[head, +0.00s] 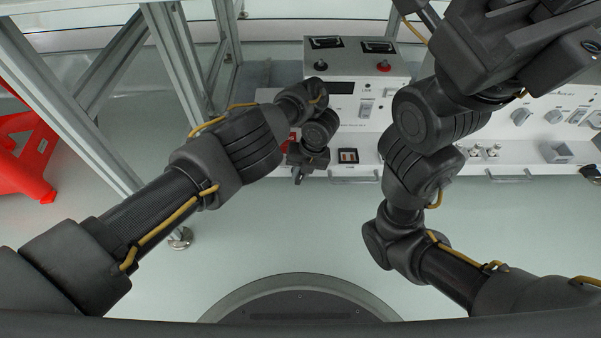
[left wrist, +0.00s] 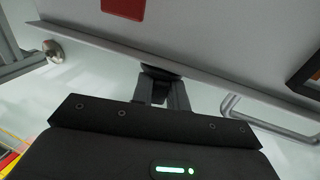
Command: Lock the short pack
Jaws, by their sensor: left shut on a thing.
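My left gripper (head: 299,176) is at the front lower edge of the left white unit, left of a small black-framed socket (head: 348,156). In the left wrist view its fingers (left wrist: 162,92) are shut on a small black part (left wrist: 160,72) under the panel's edge. The fingers cover most of that part, so its shape and turn are hard to tell. I cannot make out which thing is the short pack. My right arm fills the upper right of the head view; its hand (head: 520,45) shows in part, its fingertips do not.
The white unit (head: 341,116) carries a dark display, switches and knobs. A rail handle (head: 353,180) sticks out right of my left gripper. A second panel (head: 560,120) with knobs stands at right. A metal frame (head: 185,75) and red stand (head: 25,150) are at left.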

